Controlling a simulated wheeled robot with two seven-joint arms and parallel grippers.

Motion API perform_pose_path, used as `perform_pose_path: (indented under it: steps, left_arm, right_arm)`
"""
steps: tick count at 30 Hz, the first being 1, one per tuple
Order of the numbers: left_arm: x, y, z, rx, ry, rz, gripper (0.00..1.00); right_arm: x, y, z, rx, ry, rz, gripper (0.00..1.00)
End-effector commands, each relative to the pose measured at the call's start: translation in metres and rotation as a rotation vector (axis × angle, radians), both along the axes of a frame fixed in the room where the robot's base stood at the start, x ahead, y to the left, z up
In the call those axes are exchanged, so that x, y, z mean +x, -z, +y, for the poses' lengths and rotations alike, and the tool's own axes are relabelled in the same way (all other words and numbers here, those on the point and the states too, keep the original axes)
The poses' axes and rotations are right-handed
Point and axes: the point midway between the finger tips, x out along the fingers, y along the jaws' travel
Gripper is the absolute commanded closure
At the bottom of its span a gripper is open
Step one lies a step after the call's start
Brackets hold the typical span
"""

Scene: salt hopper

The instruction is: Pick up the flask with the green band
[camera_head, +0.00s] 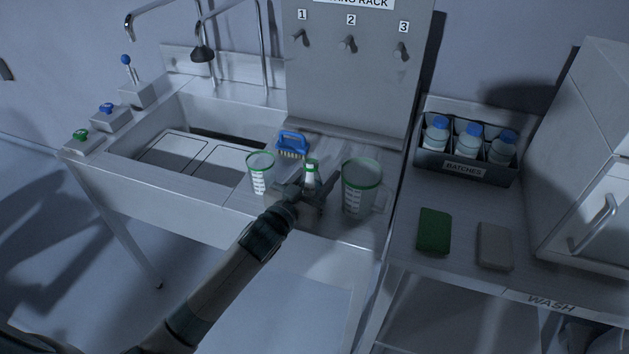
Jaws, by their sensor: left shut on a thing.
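The flask with the green band (311,174) stands on the counter right of the sink, between two green-rimmed measuring vessels. It looks small and whitish, with green near its top; its lower part is hidden by my gripper. My left gripper (312,188) reaches in from the front left and is shut on the flask. A clear beaker with a green rim (259,178) stands just left of the gripper. A larger clear jug with a green rim (358,188) stands just right of it. My right gripper is not in view.
A blue brush (293,144) lies behind the flask. The sink (150,185) is at the left, below taps. A pegged rack panel (345,75) rises behind. At the right are a bottle box (463,169), a green sponge (434,231), a tan block (495,246) and a cabinet (590,170).

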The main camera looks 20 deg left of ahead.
Motion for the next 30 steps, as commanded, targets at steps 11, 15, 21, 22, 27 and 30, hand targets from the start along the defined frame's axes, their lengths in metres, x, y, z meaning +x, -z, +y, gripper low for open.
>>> perform_pose_path:
  steps: [11,15,21,22,27,30]
  left_arm:
    - [0.001,-0.033,0.0,0.001,0.001,-0.006,0.81]
    - [0.0,-0.057,0.0,0.0,0.001,-0.008,0.81]
    - [0.001,-0.087,0.0,0.0,0.001,-0.006,0.81]
    - [0.001,-0.09,0.0,0.0,0.0,-0.005,0.81]
    - [0.0,-0.1,0.0,0.0,0.0,-0.003,0.81]
    - [0.0,-0.101,0.0,0.0,0.0,-0.002,0.81]
  right_arm:
    - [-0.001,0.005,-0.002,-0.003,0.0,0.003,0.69]
    - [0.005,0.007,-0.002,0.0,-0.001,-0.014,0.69]
    - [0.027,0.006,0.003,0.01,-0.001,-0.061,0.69]
    - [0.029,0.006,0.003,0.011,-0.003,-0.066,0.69]
    - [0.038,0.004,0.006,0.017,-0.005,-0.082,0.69]
    - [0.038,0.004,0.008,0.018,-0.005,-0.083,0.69]
